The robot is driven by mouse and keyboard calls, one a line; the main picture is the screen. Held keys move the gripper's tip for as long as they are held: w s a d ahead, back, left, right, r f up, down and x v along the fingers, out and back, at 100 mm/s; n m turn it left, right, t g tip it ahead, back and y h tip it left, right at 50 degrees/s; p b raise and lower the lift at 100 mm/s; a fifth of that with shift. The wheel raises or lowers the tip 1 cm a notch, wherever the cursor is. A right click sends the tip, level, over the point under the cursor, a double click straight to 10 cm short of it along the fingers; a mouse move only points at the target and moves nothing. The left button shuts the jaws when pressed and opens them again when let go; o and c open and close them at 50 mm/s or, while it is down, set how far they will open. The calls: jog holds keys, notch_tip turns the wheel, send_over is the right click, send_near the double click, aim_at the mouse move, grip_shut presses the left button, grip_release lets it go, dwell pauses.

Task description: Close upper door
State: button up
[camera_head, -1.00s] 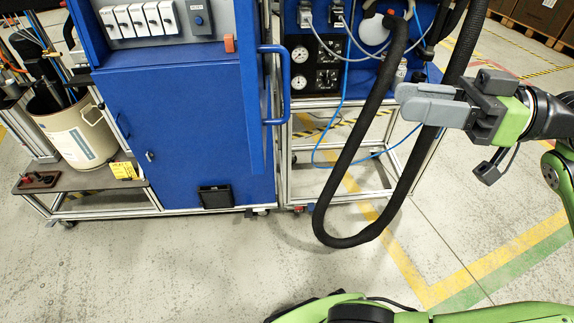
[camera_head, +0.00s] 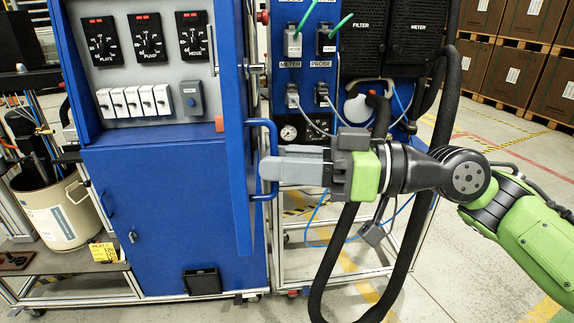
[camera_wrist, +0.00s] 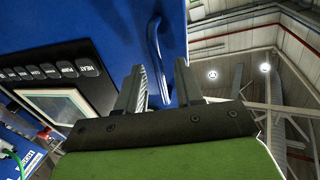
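The blue upper door (camera_head: 238,120) of the cabinet stands swung open and shows nearly edge-on in the head view. Its blue bar handle (camera_head: 272,133) sticks out to the right. My gripper (camera_head: 268,170) is level with the lower part of the handle, and its fingertips overlap it in the picture. In the wrist view my gripper (camera_wrist: 160,72) has its two fingers apart, with the handle (camera_wrist: 153,40) showing between them. I cannot tell how deep the handle sits between the fingers. The door's outer face (camera_wrist: 100,22) fills the upper left there.
The open upper compartment shows dials (camera_head: 146,40) and a row of white switches (camera_head: 133,101). The blue lower door (camera_head: 165,215) is shut. A thick black hose (camera_head: 325,270) hangs behind my gripper. A panel with cables (camera_head: 305,70) stands right of the door.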

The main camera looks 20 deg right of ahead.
jog(key=shift+c, duration=0.5)
grip_shut()
dwell(0.8)
